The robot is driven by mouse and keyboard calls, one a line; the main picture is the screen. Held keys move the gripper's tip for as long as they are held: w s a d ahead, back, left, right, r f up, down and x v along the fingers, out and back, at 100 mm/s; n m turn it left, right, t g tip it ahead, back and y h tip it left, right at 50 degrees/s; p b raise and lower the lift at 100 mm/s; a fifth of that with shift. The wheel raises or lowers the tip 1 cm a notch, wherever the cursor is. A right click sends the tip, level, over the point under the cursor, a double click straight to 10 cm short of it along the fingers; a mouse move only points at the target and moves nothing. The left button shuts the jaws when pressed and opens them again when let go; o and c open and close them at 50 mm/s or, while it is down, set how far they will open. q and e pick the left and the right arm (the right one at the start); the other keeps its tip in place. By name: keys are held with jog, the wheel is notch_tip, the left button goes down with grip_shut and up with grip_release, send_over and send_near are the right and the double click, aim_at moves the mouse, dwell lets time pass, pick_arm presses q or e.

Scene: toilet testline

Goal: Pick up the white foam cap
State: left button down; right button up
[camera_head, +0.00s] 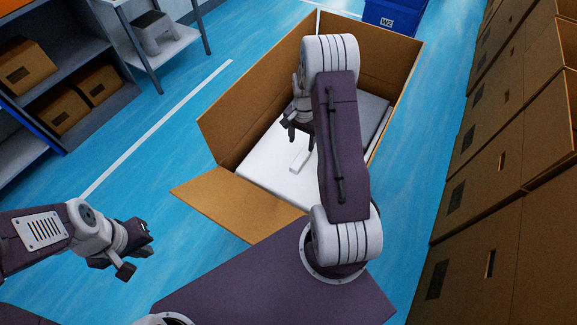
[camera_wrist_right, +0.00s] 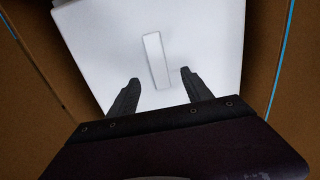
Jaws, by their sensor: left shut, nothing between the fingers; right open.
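The white foam cap (camera_head: 270,165) lies flat inside an open cardboard box (camera_head: 238,205). A narrow light bar-shaped feature (camera_head: 301,160) is on its top; I cannot tell if it is raised or sunken. My right gripper (camera_head: 298,136) is open and empty over the cap, and my right arm hides part of it. In the right wrist view the cap (camera_wrist_right: 205,40) fills the middle, with the bar (camera_wrist_right: 155,60) ahead of and between the two open fingertips (camera_wrist_right: 160,82). My left gripper (camera_head: 138,252) is shut and empty, outside the box at lower left.
The box walls rise around the cap, with a near flap folded outward. Stacked cartons (camera_head: 500,190) line the right side. Shelves with boxes (camera_head: 60,105) stand at upper left. A blue bin (camera_head: 393,14) is behind the box. Blue floor is clear on the left.

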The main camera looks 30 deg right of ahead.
aim_at(301, 157)
jog(key=shift+f, duration=1.9)
jog(key=shift+s+f, duration=0.1)
jog(key=shift+f, duration=0.05)
jog(key=f, duration=0.4)
jog(key=shift+s+a, duration=0.1)
jog(key=shift+s, duration=0.15)
jog(key=shift+w+f, duration=0.2)
jog(key=shift+f, duration=0.2)
jog(key=shift+s+r, duration=0.1)
jog(key=c, duration=0.3)
grip_shut()
